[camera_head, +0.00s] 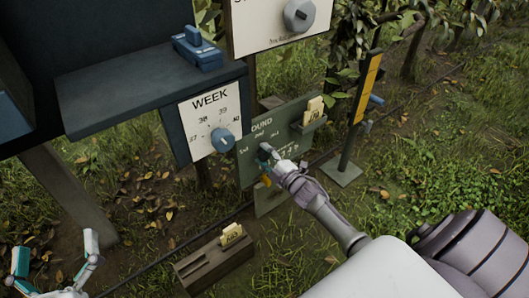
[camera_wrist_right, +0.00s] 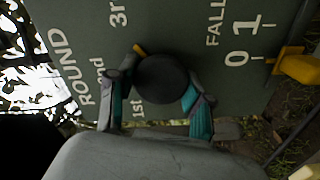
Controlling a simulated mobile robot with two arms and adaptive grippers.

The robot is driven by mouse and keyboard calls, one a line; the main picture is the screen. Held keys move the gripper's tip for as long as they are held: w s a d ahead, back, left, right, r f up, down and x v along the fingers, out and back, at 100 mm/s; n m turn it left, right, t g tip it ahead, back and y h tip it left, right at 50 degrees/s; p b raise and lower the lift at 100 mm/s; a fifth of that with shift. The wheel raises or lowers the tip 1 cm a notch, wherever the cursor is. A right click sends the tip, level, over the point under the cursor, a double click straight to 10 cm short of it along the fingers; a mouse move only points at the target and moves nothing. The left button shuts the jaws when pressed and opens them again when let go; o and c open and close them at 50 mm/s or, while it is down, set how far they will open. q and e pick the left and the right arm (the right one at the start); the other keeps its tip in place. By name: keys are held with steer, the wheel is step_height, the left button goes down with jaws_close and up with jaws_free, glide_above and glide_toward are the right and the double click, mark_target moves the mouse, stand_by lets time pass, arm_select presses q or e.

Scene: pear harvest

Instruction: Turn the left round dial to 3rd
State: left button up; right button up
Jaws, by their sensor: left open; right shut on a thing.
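The green board (camera_head: 285,118) headed ROUND faces me in the middle of the head view. In the right wrist view its left round dial (camera_wrist_right: 162,79) is a dark knob with a yellow pointer (camera_wrist_right: 139,48). The labels 1st, 2nd and 3rd surround it, rotated in this view. The pointer is directed up-left, between 2nd and 3rd. My right gripper (camera_wrist_right: 158,100) is shut on the dial, one finger on each side; it also shows at the board in the head view (camera_head: 268,160). My left gripper (camera_head: 55,254) is open and empty at the lower left.
A WEEK panel (camera_head: 200,105) with a blue knob (camera_head: 223,139) stands left of the board. A FALL scale with a yellow piece (camera_wrist_right: 300,68) lies beside the dial. A yellow-signed post (camera_head: 367,88) stands to the right. A wooden box (camera_head: 205,268) lies on the ground below.

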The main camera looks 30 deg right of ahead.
arm_select(q)
steer(key=shift+w+a+f+g+y+p, duration=0.1)
steer(key=shift+a+f+g+y+p, duration=0.15)
steer(key=shift+f+g, duration=0.7)
steer(key=shift+w+f+g+y+p, duration=0.15)
steer(key=shift+f+g+y, duration=0.25)
steer(key=shift+f, duration=0.9)
arm_select(e)
steer(key=shift+m, duration=1)
steer(key=o, duration=1.1)
steer(key=shift+o, duration=0.2)
steer(key=shift+s, duration=0.1)
steer(key=s, duration=1.1)
steer(key=shift+s+d, duration=0.4)
steer(key=shift+d, duration=0.05)
